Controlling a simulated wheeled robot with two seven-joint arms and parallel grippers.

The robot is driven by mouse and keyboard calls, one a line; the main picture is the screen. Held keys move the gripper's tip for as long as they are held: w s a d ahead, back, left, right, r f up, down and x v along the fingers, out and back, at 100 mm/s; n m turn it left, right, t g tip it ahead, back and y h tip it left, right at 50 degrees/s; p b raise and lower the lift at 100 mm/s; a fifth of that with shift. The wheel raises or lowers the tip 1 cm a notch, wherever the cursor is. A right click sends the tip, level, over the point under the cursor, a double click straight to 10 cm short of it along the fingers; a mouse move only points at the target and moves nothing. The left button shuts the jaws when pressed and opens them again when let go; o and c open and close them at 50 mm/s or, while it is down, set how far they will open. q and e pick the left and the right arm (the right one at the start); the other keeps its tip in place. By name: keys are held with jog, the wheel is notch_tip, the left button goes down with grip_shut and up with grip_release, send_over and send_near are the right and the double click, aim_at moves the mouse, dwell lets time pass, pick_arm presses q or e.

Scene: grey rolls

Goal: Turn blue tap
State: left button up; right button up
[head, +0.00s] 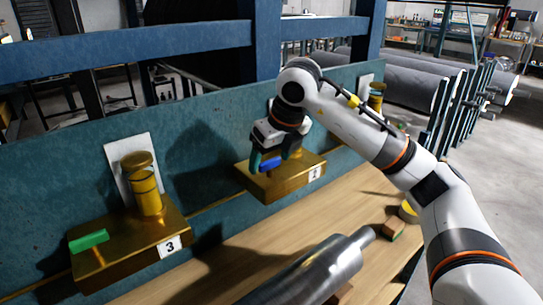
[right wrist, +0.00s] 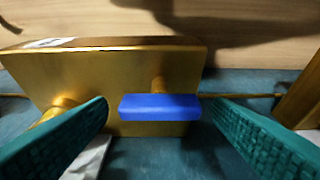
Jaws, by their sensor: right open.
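The blue tap (head: 269,164) is a small blue bar handle on a gold block (head: 268,187) mounted along the teal panel, with a numbered white label. In the right wrist view the blue tap (right wrist: 160,107) lies crosswise in front of the gold block (right wrist: 110,75), on a short gold stem. My right gripper (head: 272,157) is at the blue tap. Its teal fingers are open, one on each side of the handle, with a gap at both ends in the wrist view (right wrist: 157,104). My left gripper is not in view.
A gold block labelled 3 (head: 127,258) with a green tap (head: 89,241) and a gold cylinder (head: 147,190) stands at the left. A metal cylinder (head: 318,272) lies on the wooden bench (head: 235,260). A blue rail (head: 130,45) runs above the teal panel.

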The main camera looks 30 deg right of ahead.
jog(key=c, duration=1)
jog(key=shift+n, duration=0.3)
jog(key=n, duration=0.1)
jog(key=n+y, duration=0.1)
jog(key=shift+d+r+n+p, duration=0.15)
jog(key=shift+n+p, duration=0.15)
jog(key=shift+n, duration=0.1)
jog(key=n+y, duration=0.1)
jog(key=n, duration=0.1)
jog(key=n+g+p, duration=0.1)
jog(key=n, duration=0.1)
jog(key=shift+w+d+n+y, duration=0.1)
jog(key=shift+n+y, duration=0.2)
jog(key=shift+y, duration=0.1)
jog(key=n+g+p, duration=0.1)
jog(key=n, duration=0.1)
jog(key=n+g+y+p, duration=0.1)
jog(key=n, duration=0.2)
jog(key=shift+w+r+p, duration=0.1)
jog(key=shift+w+p, duration=0.05)
jog(key=shift+p, duration=0.2)
jog(key=shift+n+g+p, duration=0.55)
jog(key=shift+n+g, duration=0.15)
jog(key=shift+n, duration=1.3)
